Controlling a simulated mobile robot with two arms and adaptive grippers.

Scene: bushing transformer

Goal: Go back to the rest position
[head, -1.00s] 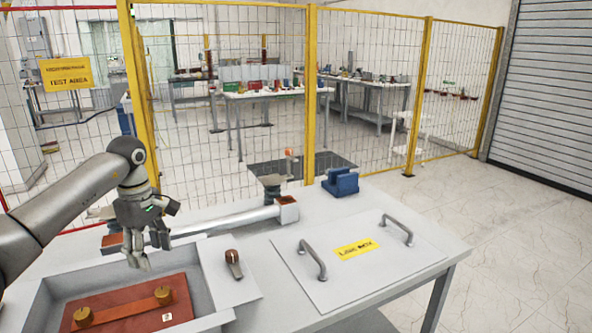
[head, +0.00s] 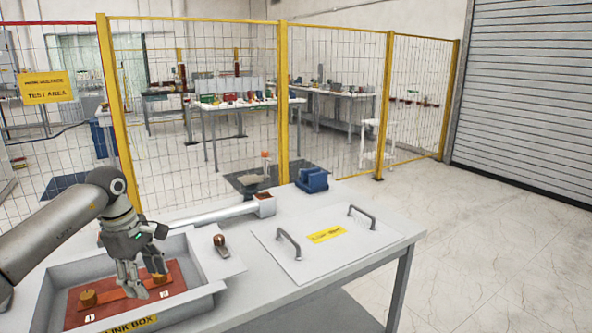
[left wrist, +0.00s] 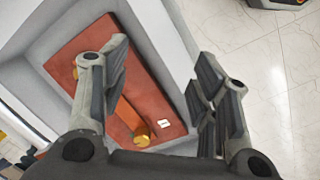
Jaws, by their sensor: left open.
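My left gripper (head: 138,276) hangs over the open link box (head: 45,290) on the table, its fingers pointing down. In the left wrist view my left gripper (left wrist: 160,95) has its fingers spread apart with nothing between them. Below it lies the red-brown plate (left wrist: 95,55) with a copper-coloured bar (left wrist: 128,112) and brass knobs; one brass knob (head: 88,298) shows at the bar's left end in the head view. My right gripper is not in view.
The white lid (head: 300,250) with two handles lies on the table (head: 385,250) to the right. A knobbed lever (head: 219,241) sits on the box's side ledge. A blue block (head: 312,180) stands at the back edge. A yellow-posted mesh fence (head: 335,90) stands behind; the floor at right is clear.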

